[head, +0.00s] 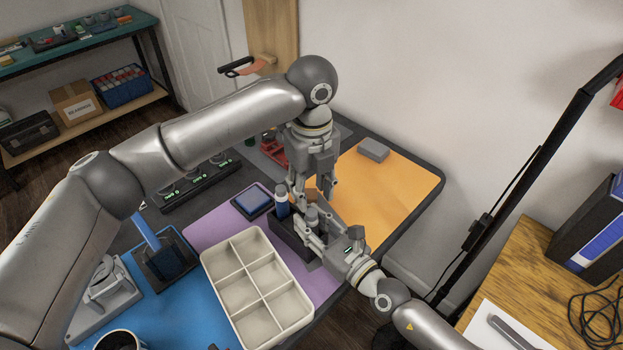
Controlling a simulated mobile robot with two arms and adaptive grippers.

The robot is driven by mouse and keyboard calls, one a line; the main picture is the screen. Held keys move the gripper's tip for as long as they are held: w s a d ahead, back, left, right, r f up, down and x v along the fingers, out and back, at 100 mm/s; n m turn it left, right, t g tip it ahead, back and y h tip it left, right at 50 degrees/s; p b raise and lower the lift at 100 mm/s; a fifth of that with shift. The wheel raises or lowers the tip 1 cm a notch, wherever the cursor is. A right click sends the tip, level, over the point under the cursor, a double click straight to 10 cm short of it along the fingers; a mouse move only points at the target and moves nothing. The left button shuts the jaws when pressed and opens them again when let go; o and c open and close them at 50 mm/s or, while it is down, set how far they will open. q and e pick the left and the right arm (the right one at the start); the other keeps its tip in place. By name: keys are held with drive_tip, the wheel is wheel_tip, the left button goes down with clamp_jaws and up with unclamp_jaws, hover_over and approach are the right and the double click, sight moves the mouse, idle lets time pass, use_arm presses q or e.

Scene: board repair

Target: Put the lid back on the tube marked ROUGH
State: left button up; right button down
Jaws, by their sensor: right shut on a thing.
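A dark rack (284,240) stands at the edge of the purple mat. A tube with a blue body and a pale top (281,193) stands upright in its left part. My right gripper (312,226) reaches in low from the right and is shut on a grey-topped tube (312,213) at the rack. My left gripper (313,194) points down just above and behind that tube. Its fingers are apart, with a gap showing between them. The ROUGH mark cannot be read, and I cannot make out a loose lid. The grippers hide part of the rack.
A cream tray with several compartments (232,259) lies in front of the rack. A blue pad (252,200) is left of it. The orange mat (392,190) behind is mostly clear, with a grey block (373,151) on it. A dark lamp pole (525,165) rises at right.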

sight(311, 212)
use_arm(q)
drive_tip(key=n, duration=0.7)
drive_tip(key=shift+r, duration=0.3)
drive_tip(key=n, duration=0.6)
drive_tip(key=shift+r+n, duration=0.3)
drive_tip(key=shift+n, duration=0.1)
drive_tip(key=n, duration=0.6)
drive_tip(key=shift+r+n, duration=0.25)
drive_tip(key=shift+n, duration=0.15)
drive_tip(key=n, duration=0.5)
drive_tip(key=shift+r, duration=0.2)
drive_tip(key=shift+f, duration=4)
clamp_jaws()
drive_tip(key=shift+a+m, duration=0.1)
drive_tip(key=shift+m, duration=1.4)
